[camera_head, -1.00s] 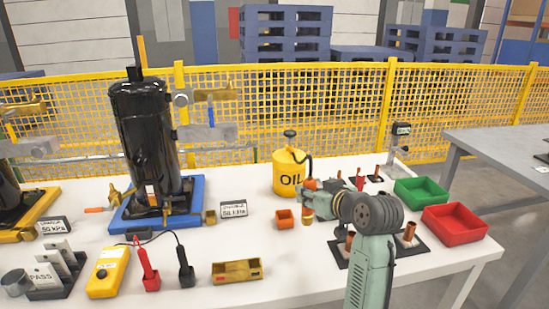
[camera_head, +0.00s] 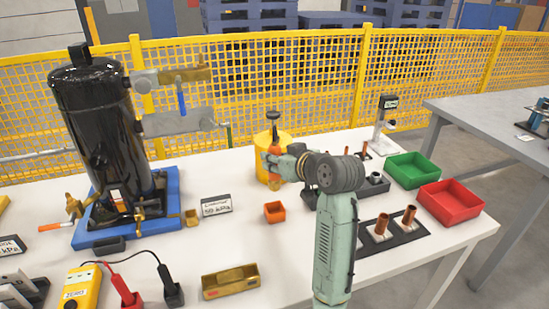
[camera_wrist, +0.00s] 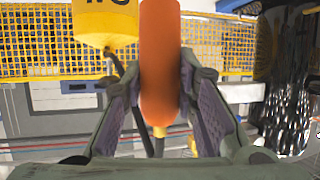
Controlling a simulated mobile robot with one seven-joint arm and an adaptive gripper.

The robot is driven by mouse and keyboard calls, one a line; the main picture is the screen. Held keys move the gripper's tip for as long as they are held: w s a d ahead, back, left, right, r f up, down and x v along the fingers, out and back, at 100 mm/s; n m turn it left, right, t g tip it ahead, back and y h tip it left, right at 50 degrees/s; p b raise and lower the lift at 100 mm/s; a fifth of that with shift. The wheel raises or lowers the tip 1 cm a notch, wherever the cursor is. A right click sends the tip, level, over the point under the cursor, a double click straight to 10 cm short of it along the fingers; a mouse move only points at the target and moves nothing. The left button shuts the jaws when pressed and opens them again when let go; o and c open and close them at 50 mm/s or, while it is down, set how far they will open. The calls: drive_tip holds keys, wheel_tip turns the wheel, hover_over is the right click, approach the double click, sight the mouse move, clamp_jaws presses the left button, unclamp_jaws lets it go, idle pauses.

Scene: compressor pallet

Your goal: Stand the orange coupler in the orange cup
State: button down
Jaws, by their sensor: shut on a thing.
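The orange coupler (camera_wrist: 160,60) stands roughly upright between my gripper's fingers in the wrist view, with a brass tip low down. My gripper (camera_wrist: 160,100) is shut on it. In the head view my gripper (camera_head: 280,163) holds the coupler (camera_head: 273,150) in front of the yellow oil can, clear of the table. The orange cup (camera_head: 275,212) sits on the white table just below the coupler in the picture. Its opening looks empty. I cannot tell whether the coupler is directly over it.
The yellow oil can (camera_head: 285,146) stands close behind my gripper. A label block (camera_head: 216,205) and brass tray (camera_head: 230,282) are left of the cup. Copper fittings (camera_head: 382,222) stand in a black base at right, near green (camera_head: 413,170) and red (camera_head: 450,202) bins.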

sight(277, 189)
drive_tip(key=shift+s+f, duration=0.1)
drive_tip(key=shift+f+b, duration=2.9)
drive_tip(key=shift+f, duration=1.9)
drive_tip(key=shift+f+b, duration=0.35)
drive_tip(key=shift+f, duration=0.2)
drive_tip(key=c, duration=1.2)
unclamp_jaws()
drive_tip(key=shift+d, duration=0.1)
drive_tip(key=v, duration=1.2)
